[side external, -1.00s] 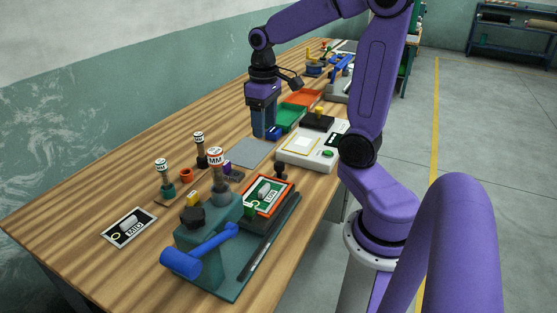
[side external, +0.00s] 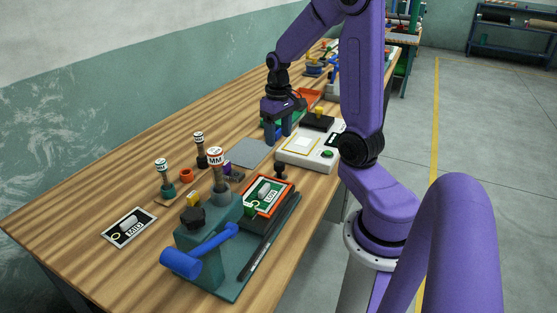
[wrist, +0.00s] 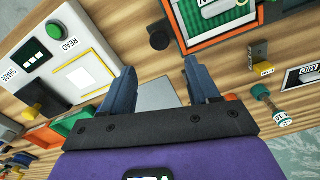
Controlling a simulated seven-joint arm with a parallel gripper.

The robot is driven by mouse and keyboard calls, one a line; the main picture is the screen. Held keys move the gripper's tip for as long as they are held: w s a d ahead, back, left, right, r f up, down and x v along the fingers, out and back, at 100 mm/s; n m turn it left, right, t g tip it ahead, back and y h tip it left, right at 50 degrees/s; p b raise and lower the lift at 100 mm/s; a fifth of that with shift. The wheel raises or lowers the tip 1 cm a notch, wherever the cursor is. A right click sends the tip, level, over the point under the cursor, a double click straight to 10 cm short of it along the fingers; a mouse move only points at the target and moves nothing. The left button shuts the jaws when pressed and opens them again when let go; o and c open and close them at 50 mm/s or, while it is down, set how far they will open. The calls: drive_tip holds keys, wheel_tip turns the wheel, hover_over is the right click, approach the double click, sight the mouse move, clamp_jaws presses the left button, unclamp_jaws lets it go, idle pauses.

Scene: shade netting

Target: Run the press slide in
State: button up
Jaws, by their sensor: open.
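The press (side external: 205,245) stands at the near end of the bench, a teal body with a blue lever (side external: 205,248) and a black knob on top. Its slide (side external: 255,210) carries an orange-framed green tray with a card and lies out on the side toward the reader box. The slide's round black knob (side external: 281,169) is at its far end; it also shows in the wrist view (wrist: 160,38). My gripper (side external: 279,138) is open and empty, above the bench beyond the knob and apart from it. In the wrist view my gripper (wrist: 160,70) points toward the knob and tray.
A white reader box (side external: 310,150) with a green button stands right of my gripper. A grey plate (side external: 252,153) lies left of it. Stamps (side external: 200,152) and a framed card (side external: 128,228) are further left. Green and orange trays (side external: 308,98) are behind.

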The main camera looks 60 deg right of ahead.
sight(279, 163)
wheel_tip(279, 163, down, 9)
drive_tip(key=shift+f, duration=0.2)
idle(0.3)
clamp_jaws()
drive_tip(key=a, duration=1.2)
drive_tip(key=shift+a, duration=0.3)
